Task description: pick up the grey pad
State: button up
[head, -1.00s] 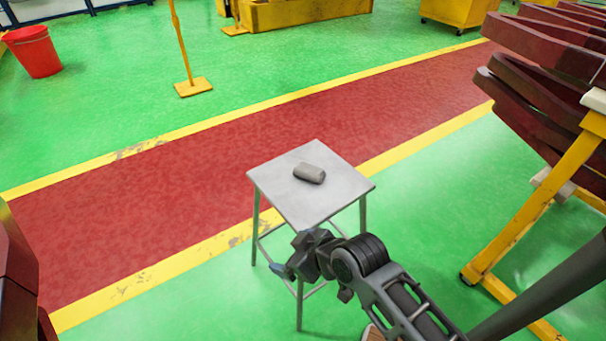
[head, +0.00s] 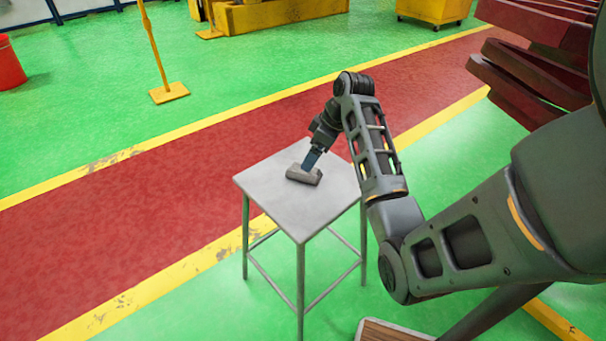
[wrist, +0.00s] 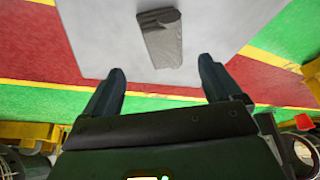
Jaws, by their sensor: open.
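The grey pad (head: 297,174), a rolled, rounded block, lies on the top of a small grey metal stool (head: 272,198). My gripper (head: 311,163) points down at the pad in the head view and overlaps part of it there. In the wrist view, my gripper's two fingers (wrist: 160,80) are apart with nothing between them. The pad (wrist: 160,42) lies beyond the fingertips, roughly centred between them, with its long side running away from me. The wrist view shows a gap between fingertips and pad, so they are not touching it.
The stool top around the pad is bare. A yellow post on a base (head: 169,93) and a red bucket (head: 8,66) stand on the green floor at the back left. Dark red stacked parts (head: 525,85) stand to the right. A red walkway (head: 130,190) runs behind the stool.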

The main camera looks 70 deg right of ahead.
aim_at(304, 173)
jog(key=shift+a+x, duration=0.15)
jog(key=shift+x, duration=1.45)
jog(key=shift+a+x, duration=0.15)
jog(key=shift+x, duration=1.45)
jog(key=shift+f, duration=0.2)
jog(key=c, duration=1)
